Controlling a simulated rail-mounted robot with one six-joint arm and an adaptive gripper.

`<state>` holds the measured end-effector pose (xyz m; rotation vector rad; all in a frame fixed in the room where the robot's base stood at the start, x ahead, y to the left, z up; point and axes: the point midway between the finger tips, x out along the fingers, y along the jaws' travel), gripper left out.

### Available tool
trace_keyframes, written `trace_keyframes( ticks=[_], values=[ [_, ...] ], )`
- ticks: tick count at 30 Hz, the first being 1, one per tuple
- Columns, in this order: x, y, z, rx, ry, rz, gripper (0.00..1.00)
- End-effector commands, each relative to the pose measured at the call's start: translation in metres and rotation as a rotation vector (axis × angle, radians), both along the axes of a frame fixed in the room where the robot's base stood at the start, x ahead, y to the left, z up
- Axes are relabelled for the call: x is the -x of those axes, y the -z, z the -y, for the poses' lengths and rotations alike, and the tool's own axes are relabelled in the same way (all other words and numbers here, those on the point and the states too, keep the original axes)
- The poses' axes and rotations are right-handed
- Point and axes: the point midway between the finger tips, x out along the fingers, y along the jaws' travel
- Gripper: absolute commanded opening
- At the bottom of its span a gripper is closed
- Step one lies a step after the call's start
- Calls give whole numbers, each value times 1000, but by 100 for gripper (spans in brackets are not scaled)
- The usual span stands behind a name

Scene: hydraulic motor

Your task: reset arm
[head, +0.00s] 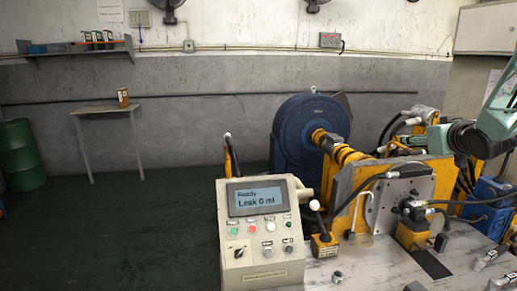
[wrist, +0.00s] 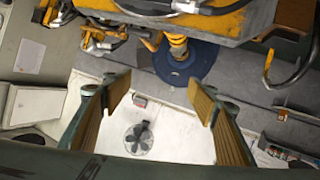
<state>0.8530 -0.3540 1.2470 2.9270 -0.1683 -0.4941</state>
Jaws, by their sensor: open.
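My gripper (wrist: 160,88) is open in the wrist view, its two tan-padded fingers wide apart with nothing between them. My green arm (head: 502,108) reaches in from the right edge of the head view, above the yellow test rig (head: 350,185). The large blue round housing (head: 302,135) stands behind the rig; in the wrist view a blue round part (wrist: 186,62) shows beyond the fingers. The control box (head: 262,232) stands at the front, its screen (head: 257,199) reading "Ready" and "Leak 0 ml".
The white-topped bench (head: 375,270) carries small loose parts. A lever with a white knob (head: 315,205) stands beside the control box. Hoses and blue equipment (head: 488,205) crowd the right. The floor (head: 130,235) at left is clear, with a small table (head: 103,109) and green drum (head: 20,158) behind.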

Motion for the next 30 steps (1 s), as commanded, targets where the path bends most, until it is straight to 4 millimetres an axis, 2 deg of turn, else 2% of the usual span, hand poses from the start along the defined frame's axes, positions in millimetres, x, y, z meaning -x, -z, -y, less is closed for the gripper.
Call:
trace_keyframes(
  ticks=[14,30],
  values=[
    [60,-26,-56,9,83,-124,53],
    [155,-34,-124,-16,146,-280,53]
  ],
)
